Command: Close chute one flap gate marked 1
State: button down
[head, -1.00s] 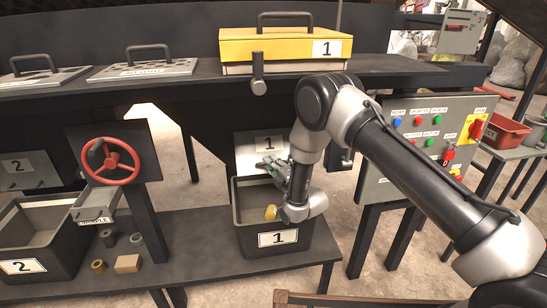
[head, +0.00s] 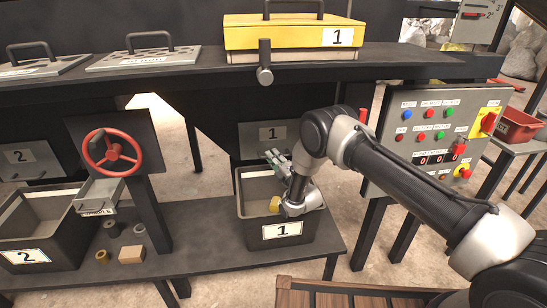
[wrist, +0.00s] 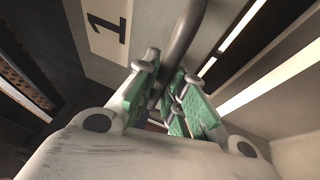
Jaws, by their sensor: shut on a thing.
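The flap gate marked 1 (head: 281,130) is a grey plate at the chute mouth, above the black bin marked 1 (head: 260,232). In the head view it looks nearly upright, its lower part partly hidden by my gripper. My gripper (head: 275,158) is at the flap's lower edge, over the bin opening. In the wrist view the flap with its "1" label (wrist: 108,28) is at upper left. The exact contact is partly hidden.
A yellow piece (head: 274,204) lies in bin 1. The control panel (head: 440,135) stands right of my arm. A red handwheel (head: 112,152) and bin 2 (head: 45,258) are left. A lever (head: 265,65) hangs below the yellow hatch marked 1 (head: 285,38).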

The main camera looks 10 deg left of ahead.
jog(key=shift+w, duration=0.15)
dwell(0.3)
jog(key=c, duration=1.5)
grip_release()
jog(key=v, duration=1.2)
jog(key=shift+a, duration=0.1)
